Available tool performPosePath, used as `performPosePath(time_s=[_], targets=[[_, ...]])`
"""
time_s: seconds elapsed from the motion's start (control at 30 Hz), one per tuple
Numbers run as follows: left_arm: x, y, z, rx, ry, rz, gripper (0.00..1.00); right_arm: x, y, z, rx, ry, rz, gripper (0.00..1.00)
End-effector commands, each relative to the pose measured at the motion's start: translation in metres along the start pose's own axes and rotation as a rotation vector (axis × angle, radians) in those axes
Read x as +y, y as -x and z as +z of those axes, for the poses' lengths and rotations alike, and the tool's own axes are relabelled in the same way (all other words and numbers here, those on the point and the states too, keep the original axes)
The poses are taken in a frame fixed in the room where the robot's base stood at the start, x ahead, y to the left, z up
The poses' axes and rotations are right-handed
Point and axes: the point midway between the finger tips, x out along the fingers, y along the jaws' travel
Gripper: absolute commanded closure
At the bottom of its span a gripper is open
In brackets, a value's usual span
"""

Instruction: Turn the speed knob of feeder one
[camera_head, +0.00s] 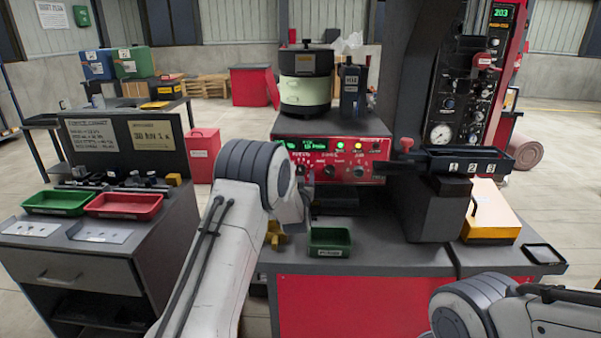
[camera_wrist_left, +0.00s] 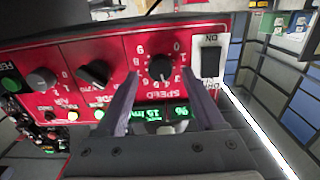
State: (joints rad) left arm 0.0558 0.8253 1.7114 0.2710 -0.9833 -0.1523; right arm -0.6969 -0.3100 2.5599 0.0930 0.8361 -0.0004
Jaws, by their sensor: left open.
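The black SPEED knob (camera_wrist_left: 161,67) sits on the red control panel (camera_wrist_left: 110,50) in the left wrist view, where the panel appears upside down. A numbered dial surrounds it. My left gripper (camera_wrist_left: 160,77) is open, with one finger on each side of the knob. I cannot tell whether the fingers touch it. In the head view the panel (camera_head: 375,150) is below the feeder bowl (camera_head: 304,93), and my left wrist partly covers its left end. The left fingers are hard to make out there. My right arm shows at bottom right; its gripper is out of view.
Beside the SPEED knob are a rocker switch (camera_wrist_left: 211,62) and the MODE knob (camera_wrist_left: 94,73). A green tray (camera_head: 330,242) stands on the bench below the panel. A black three-section chute (camera_head: 455,163) juts out at right.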

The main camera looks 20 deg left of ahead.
Motion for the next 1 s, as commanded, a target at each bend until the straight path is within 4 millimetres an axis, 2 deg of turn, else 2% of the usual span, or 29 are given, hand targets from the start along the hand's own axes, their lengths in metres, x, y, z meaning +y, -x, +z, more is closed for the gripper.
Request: performPosePath(time_s=[0.2,0.47,0.57,0.6,0.67,1.0], targets=[[-0.0003,-0.0132,0.0002,0.0,-0.001,0.0,0.3,-0.0002,0.0023,-0.0001,0.0,0.0,0.0,0.3],[-0.0001,-0.0139,0.0,0.0,-0.001,0.0,0.3,-0.0002,0.0021,-0.0001,0.0,0.0,0.0,0.3],[-0.0001,-0.0138,0.0,0.0,-0.001,0.0,0.64,-0.0002,0.0021,-0.0001,0.0,0.0,0.0,0.3],[-0.0001,-0.0138,0.0,0.0,-0.001,0.0,0.8,-0.0002,0.0021,-0.0001,0.0,0.0,0.0,0.3],[0.0,-0.0138,0.0,0.0,-0.001,0.001,1.0,-0.0002,0.0021,-0.0001,0.0,0.0,0.0,0.3],[0.0004,-0.0136,0.0009,0.0,-0.045,0.001,1.0,0.0001,-0.0015,0.0001,0.0,0.0,0.0,0.3]])
